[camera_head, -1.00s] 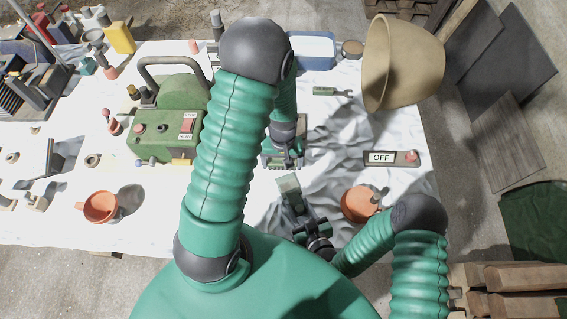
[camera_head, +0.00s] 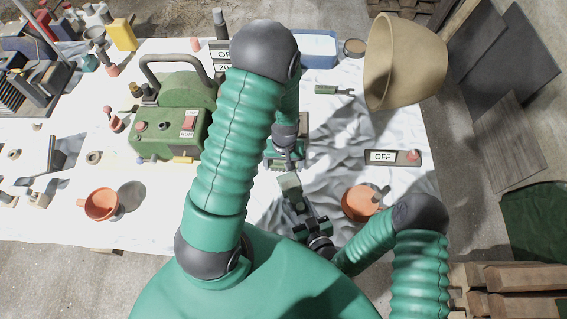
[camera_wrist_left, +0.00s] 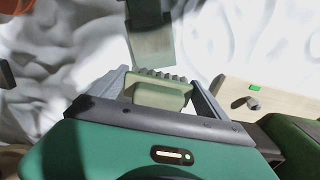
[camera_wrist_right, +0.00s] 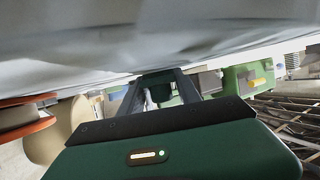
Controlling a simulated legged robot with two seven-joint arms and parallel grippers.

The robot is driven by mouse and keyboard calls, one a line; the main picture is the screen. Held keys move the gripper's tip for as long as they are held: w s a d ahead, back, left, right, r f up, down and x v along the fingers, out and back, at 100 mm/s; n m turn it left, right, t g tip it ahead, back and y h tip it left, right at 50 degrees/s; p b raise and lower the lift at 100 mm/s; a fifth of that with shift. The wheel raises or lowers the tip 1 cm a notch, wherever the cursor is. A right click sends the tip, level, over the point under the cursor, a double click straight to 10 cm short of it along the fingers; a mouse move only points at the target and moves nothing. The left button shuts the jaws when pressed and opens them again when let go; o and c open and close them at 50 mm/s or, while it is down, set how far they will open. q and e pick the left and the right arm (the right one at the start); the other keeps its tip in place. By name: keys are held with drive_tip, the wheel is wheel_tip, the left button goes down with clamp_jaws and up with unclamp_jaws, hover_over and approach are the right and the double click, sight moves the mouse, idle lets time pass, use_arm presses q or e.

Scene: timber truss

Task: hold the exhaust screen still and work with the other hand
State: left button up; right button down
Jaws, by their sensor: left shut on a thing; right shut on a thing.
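My left gripper (camera_head: 285,160) is shut on a pale green toothed piece (camera_wrist_left: 158,92), low over the cloth in the middle of the head view. My right gripper (camera_head: 308,222) is lower in that view and shut on a piece whose grey-green flat end (camera_head: 290,184) points toward the left gripper. That flat end also shows in the left wrist view (camera_wrist_left: 150,42), just beyond the toothed edge. I cannot tell whether they touch. In the right wrist view a dark round part (camera_wrist_right: 155,84) sits between the fingers. I cannot tell which held piece is the exhaust screen.
A green machine (camera_head: 170,125) with a carry handle stands left of my arm. An orange pot (camera_head: 361,202) stands close right of my right gripper. A panel marked OFF (camera_head: 393,157) and a large tan bowl (camera_head: 405,65) are to the right. Another orange pot (camera_head: 101,204) is left.

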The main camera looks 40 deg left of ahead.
sight(288, 182)
use_arm(q)
drive_tip(key=shift+f, duration=0.75)
